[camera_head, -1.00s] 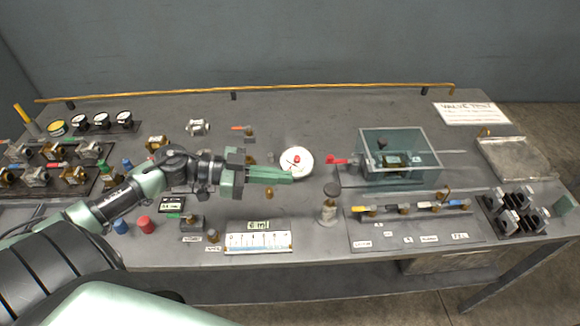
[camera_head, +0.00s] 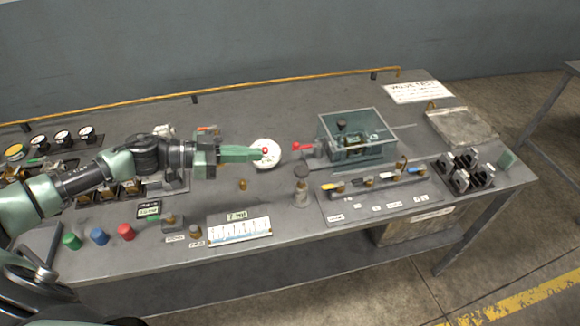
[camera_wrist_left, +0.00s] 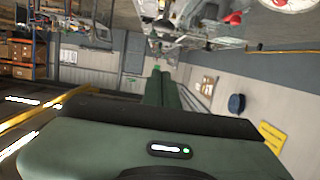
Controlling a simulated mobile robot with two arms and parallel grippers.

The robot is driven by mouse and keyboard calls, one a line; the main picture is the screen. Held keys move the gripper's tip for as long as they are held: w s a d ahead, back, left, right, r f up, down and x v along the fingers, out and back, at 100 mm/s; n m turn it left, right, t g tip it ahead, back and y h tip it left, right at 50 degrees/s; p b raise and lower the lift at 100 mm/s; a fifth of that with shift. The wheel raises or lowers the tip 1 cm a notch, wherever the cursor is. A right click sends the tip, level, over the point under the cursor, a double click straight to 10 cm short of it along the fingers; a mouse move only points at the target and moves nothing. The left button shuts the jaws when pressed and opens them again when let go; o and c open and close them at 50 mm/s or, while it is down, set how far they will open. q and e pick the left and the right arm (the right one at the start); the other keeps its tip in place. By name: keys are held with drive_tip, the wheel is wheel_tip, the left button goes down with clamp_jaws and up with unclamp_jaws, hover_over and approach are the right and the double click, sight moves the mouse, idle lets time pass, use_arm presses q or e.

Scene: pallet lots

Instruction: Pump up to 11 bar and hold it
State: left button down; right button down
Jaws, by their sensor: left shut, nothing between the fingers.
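My left gripper (camera_head: 258,153) is shut and empty. In the head view its tips reach the near left edge of the round white gauge (camera_head: 271,161), which has a red mark on its face; whether they touch cannot be told. The shut green fingers also show in the left wrist view (camera_wrist_left: 158,88). Right of the gauge is a red handle (camera_head: 301,146) beside a clear-walled tank (camera_head: 375,155) with a pump-like part inside. The gauge needle is too small to read. My right gripper is not seen.
A white scale plate (camera_head: 238,231) and red (camera_head: 125,231), blue and green knobs line the front. A brass rail (camera_head: 250,84) runs along the back.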

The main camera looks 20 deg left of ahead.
use_arm(q)
drive_tip(key=p, duration=0.4)
hover_over(302, 172)
drive_tip(key=a, duration=0.2)
wheel_tip(302, 172, down, 2)
drive_tip(key=f, duration=0.4)
drive_tip(key=shift+s+a+f, duration=0.15)
drive_tip(key=shift+s+a, duration=0.2)
drive_tip(key=shift+s, duration=0.05)
wheel_tip(302, 172, down, 4)
drive_tip(key=shift+s+r+b, duration=0.15)
drive_tip(key=shift+b, duration=0.7)
